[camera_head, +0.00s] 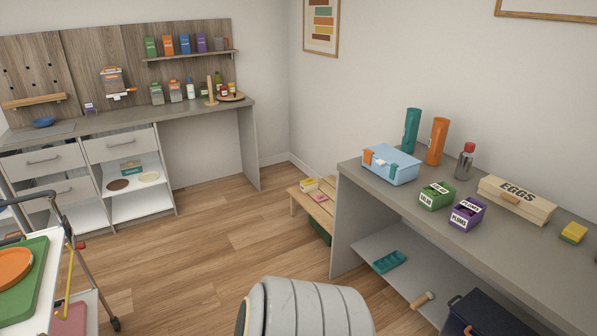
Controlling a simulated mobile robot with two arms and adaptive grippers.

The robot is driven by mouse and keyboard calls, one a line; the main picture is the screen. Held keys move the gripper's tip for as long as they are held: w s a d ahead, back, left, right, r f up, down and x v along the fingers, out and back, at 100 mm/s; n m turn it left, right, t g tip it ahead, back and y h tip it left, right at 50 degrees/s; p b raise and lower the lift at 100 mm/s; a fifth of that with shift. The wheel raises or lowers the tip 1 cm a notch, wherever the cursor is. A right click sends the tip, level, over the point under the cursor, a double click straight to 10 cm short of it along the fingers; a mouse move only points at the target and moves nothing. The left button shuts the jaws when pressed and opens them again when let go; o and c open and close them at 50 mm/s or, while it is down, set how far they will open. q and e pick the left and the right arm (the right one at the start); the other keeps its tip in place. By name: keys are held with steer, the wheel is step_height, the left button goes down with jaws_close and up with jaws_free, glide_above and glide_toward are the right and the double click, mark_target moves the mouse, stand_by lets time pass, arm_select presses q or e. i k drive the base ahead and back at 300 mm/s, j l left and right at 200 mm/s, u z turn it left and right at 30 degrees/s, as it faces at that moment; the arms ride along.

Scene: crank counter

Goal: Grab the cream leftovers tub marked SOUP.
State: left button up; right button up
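I can read SOUP on nothing in view. On the right counter a green tub (436,196) carries a white label too small to read surely. A purple tub (467,213) beside it is marked PLUMS. A long cream box (516,200) behind them is marked EGGS. Neither of my grippers is in view.
The right counter (488,246) also holds a light blue box (390,165), two tall cylinders, a red-capped bottle (465,161) and a yellow sponge (573,232). A cart (30,295) stands at left. The wooden floor (215,245) between is clear.

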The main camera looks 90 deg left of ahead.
mark_target(315, 187)
steer(key=u, duration=2.75)
steer(key=i+j+u, duration=0.1)
steer(key=i+u, duration=0.25)
steer(key=i, duration=0.4)
steer(key=i+u, duration=0.3)
steer(key=i, duration=2.15)
steer(key=i+j, duration=0.15)
steer(key=i, duration=0.9)
steer(key=i+z, duration=0.25)
steer(key=z, duration=0.15)
steer(key=i+j+z, duration=0.1)
steer(key=i+z, duration=0.25)
steer(key=i+j+z, duration=0.1)
steer(key=z, duration=0.3)
steer(key=i+j, duration=0.05)
steer(key=i, duration=0.05)
